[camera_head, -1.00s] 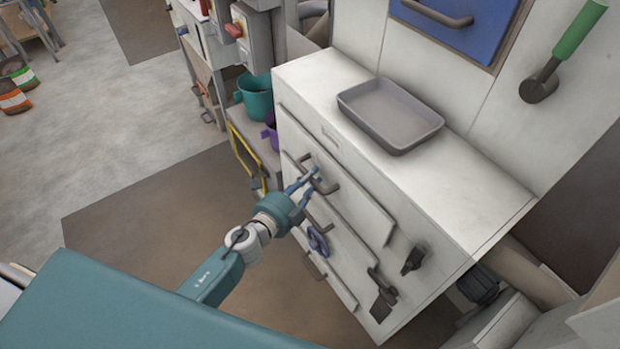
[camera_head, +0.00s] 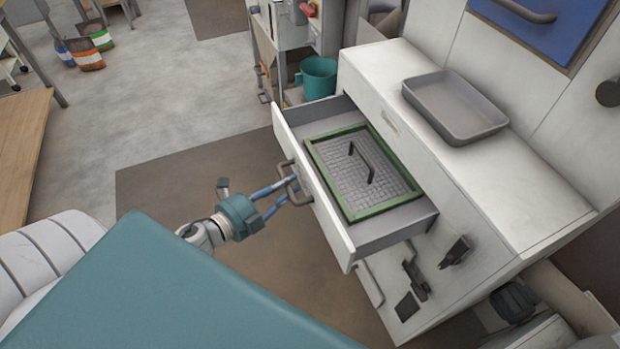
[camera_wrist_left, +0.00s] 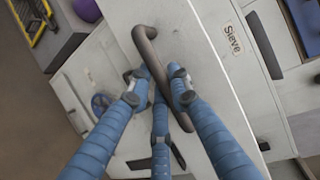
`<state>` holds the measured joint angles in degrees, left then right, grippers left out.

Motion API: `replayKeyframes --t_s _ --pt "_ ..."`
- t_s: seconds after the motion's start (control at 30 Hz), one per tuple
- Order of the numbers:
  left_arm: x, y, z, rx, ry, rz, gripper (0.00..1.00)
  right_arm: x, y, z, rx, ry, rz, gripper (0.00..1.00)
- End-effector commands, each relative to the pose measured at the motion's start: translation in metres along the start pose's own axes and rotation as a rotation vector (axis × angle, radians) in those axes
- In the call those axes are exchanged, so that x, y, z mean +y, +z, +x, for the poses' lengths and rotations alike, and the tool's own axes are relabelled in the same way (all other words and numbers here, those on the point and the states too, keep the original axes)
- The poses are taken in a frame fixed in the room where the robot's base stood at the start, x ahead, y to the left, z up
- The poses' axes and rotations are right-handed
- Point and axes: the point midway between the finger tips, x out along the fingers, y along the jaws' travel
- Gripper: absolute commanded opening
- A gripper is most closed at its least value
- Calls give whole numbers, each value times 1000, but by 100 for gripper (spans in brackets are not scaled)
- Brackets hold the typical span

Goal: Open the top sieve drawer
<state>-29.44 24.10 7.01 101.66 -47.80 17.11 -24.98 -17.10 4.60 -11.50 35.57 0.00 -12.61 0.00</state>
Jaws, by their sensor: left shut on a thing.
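The top sieve drawer (camera_head: 328,213) stands pulled out from the white cabinet. Inside it lies a green-framed sieve (camera_head: 352,206) with a grey mesh and a dark handle. My left gripper (camera_head: 287,192) is shut on the drawer's handle (camera_head: 299,183) at the drawer front. In the left wrist view its blue fingers (camera_wrist_left: 163,80) close around the brown bar handle (camera_wrist_left: 172,75), beside a label that reads "Sieve" (camera_wrist_left: 232,38).
A grey tray (camera_head: 455,104) sits on the cabinet top (camera_head: 520,165). A teal bucket (camera_head: 318,77) stands beyond the drawer's far end. Floor left of the drawer is clear.

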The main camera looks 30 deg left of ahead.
Motion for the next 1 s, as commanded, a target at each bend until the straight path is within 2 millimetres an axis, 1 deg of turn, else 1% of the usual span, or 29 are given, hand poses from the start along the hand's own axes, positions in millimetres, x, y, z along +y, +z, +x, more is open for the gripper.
replayKeyframes --t_s 0.03,0.2,0.4,0.6,0.97,1.0 --pt "5 4 -10 0 4 1 0 0 0 2 0 0 0 44" --pt "10 15 -38 0 3 1 0 -1 2 5 -1 -1 0 44" --pt "14 24 -58 0 2 2 0 -1 2 6 -1 -1 1 44" --pt "15 27 -66 1 0 1 0 0 2 7 -1 0 1 44" --pt "15 28 -67 0 0 1 0 0 2 7 -1 0 2 44" --pt "15 28 -67 0 0 1 25 0 2 7 -2 0 2 44"
